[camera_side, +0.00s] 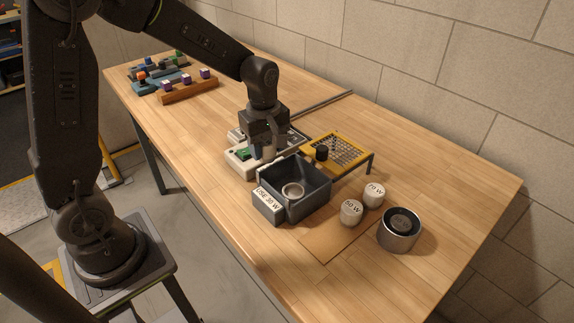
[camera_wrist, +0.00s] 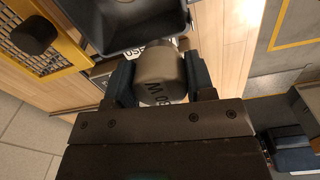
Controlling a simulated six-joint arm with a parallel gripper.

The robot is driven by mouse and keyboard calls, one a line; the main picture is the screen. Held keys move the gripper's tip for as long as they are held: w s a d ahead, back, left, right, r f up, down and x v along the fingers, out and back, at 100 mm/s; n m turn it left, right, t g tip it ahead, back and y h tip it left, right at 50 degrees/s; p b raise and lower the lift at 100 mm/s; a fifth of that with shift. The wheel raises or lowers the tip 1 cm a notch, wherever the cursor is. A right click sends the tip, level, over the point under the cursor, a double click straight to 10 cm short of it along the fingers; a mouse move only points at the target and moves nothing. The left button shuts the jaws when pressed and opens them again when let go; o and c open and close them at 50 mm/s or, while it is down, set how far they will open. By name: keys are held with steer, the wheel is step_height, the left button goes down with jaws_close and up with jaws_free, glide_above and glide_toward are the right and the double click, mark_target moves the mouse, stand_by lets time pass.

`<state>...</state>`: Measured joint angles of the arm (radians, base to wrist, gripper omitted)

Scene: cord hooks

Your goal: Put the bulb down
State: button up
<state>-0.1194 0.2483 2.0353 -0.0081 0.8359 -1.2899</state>
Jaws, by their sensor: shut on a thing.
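My gripper (camera_side: 268,150) is shut on a grey, rounded bulb (camera_wrist: 160,72), which sits between the two dark fingers in the wrist view (camera_wrist: 160,80). Its label is upside down and partly hidden, so I cannot read its number surely. In the side view the gripper is just behind the dark bin (camera_side: 312,203), and the held bulb is mostly hidden. The bin has a round ring (camera_side: 292,190) inside and a sign (camera_side: 268,203) reading "USE 30 W". Two other bulbs, one marked 70 W (camera_side: 374,195) and one that looks like 50 W (camera_side: 351,212), stand right of the bin.
A yellow-framed mesh rack (camera_side: 345,150) with a black knob (camera_side: 322,153) stands behind the bin. A metal cylinder (camera_side: 400,232) stands at the right. A pale unit (camera_side: 240,160) lies beside the gripper. Coloured blocks (camera_side: 186,85) are at the far left.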

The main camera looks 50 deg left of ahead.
steer(key=s+a+r, duration=0.1)
steer(key=a+r, duration=0.1)
steer(key=a, duration=0.2)
glide_above(325, 242)
steer(key=f, duration=0.6)
steer(key=shift+a+f, duration=0.2)
steer(key=shift+f, duration=0.15)
steer(key=shift+d+f, duration=0.15)
steer(key=shift+f, duration=1.95)
steer(key=o, duration=0.9)
steer(key=shift+f, duration=0.1)
